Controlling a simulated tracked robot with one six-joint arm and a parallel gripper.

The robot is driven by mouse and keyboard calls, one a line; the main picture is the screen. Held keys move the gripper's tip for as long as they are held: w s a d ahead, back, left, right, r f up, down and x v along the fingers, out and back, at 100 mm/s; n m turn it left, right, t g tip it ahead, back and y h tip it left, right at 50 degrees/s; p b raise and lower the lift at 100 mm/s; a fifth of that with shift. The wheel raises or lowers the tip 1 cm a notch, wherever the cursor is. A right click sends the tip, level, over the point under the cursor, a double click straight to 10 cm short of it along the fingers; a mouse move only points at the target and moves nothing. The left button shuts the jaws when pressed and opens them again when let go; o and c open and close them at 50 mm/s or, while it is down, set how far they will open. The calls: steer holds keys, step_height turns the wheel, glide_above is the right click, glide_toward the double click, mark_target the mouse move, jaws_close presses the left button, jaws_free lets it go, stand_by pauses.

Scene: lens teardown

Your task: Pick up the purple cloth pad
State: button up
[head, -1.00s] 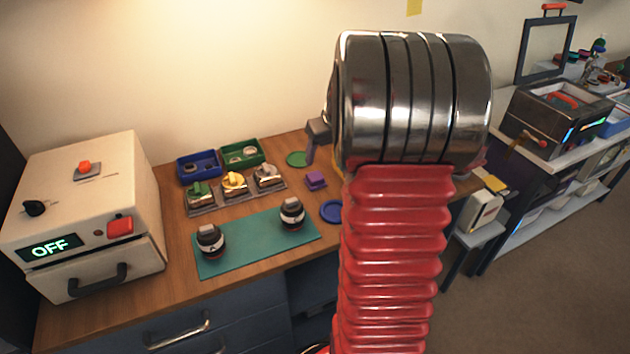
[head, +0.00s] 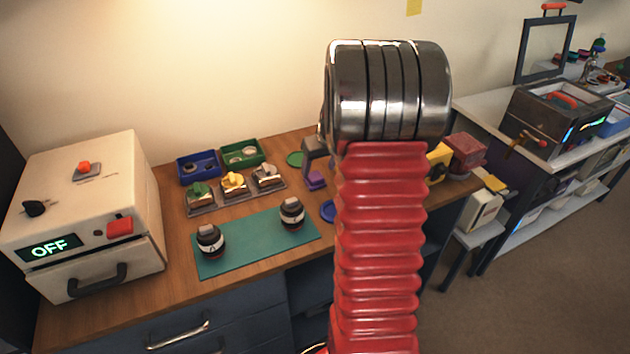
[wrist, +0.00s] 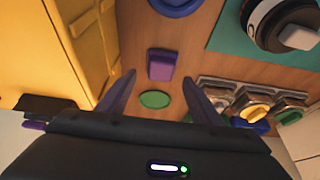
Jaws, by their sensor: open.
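The purple cloth pad (head: 316,181) lies on the wooden desk, right of the small tray of parts, partly covered by my gripper in the head view. In the wrist view the pad (wrist: 162,65) lies between the tips of my two fingers, apart from both. My gripper (wrist: 158,78) is open and empty, above the desk and pointing down towards the pad. In the head view only part of my gripper (head: 311,155) shows beside my arm.
A green disc (wrist: 155,99) and a blue disc (wrist: 176,6) lie on either side of the pad. A yellow box-like thing (wrist: 60,45) stands close on the left in the wrist view. A teal mat (head: 250,245) holds two dark lenses.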

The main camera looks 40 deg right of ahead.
mark_target(315, 176)
steer(key=shift+x, duration=2.3)
steer(key=shift+w, duration=0.15)
steer(key=shift+c, duration=0.3)
steer(key=c, duration=1.1)
